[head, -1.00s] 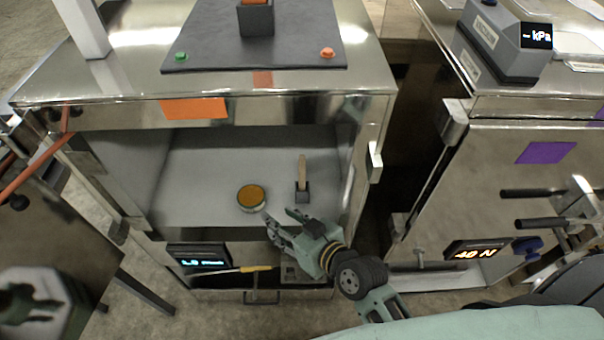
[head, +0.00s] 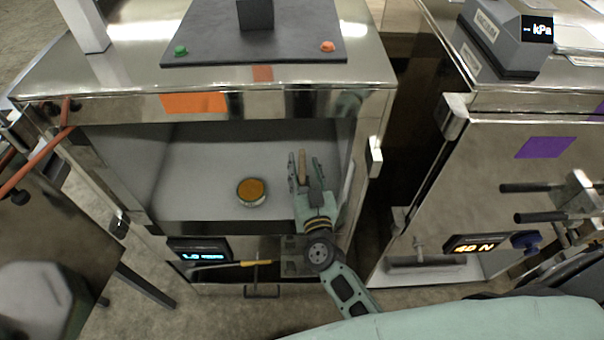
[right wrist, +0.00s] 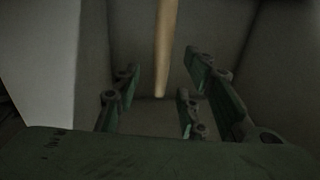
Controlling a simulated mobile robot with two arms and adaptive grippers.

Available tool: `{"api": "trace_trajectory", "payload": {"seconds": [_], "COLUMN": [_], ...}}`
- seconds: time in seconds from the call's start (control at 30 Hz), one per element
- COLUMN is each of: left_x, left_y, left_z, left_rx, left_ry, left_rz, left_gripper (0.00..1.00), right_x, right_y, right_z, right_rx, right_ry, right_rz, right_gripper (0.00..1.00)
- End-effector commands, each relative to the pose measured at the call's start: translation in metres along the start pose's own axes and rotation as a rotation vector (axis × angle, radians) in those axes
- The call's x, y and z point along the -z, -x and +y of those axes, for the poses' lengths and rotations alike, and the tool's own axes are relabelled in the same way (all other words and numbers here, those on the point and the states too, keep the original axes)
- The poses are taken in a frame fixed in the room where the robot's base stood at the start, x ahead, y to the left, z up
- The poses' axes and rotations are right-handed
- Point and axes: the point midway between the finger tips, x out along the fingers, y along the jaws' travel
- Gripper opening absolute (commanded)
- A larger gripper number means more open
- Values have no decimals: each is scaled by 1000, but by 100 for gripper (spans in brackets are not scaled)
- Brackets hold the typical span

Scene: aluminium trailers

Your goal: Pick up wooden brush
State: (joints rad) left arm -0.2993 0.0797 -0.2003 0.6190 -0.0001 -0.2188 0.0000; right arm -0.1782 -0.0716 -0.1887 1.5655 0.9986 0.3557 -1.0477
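The wooden brush (head: 302,165) is inside the open cabinet compartment, right of a round orange-topped tin (head: 251,192). Its light wooden handle points up; its dark lower part is now hidden behind my gripper. My right gripper (head: 304,162) reaches into the compartment with its fingers apart, on either side of the handle in the head view. In the right wrist view the pale handle (right wrist: 165,45) hangs between the open fingers (right wrist: 163,88), with gaps beside it. I cannot tell whether any finger touches it. My left gripper is not in view.
The metal cabinet (head: 130,105) has a top edge above the opening and a side wall close to the right of my gripper. A yellow-handled tool (head: 240,263) lies below the compartment. A second cabinet (head: 500,165) stands at the right.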

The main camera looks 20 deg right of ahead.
Motion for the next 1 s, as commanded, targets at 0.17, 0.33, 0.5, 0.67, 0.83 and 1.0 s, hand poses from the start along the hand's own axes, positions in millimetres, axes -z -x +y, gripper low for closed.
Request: {"api": "trace_trajectory", "payload": {"seconds": [0.17,0.33,0.5,0.67,0.83,1.0], "left_x": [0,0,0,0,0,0], "left_y": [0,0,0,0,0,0], "left_z": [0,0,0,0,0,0], "left_rx": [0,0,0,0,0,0], "left_ry": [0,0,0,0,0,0], "left_rz": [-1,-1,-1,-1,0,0], "left_gripper": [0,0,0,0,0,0], "right_x": [1,1,1,1,1,1], "right_y": [-27,-35,-34,-34,-34,-34], "right_z": [1,1,1,1,1,1], "right_rx": [1,1,1,2,2,2], "right_ry": [1,1,1,1,0,0], "right_rz": [2,0,0,1,1,1], "right_gripper": [39,39,38,24,9,0]}}
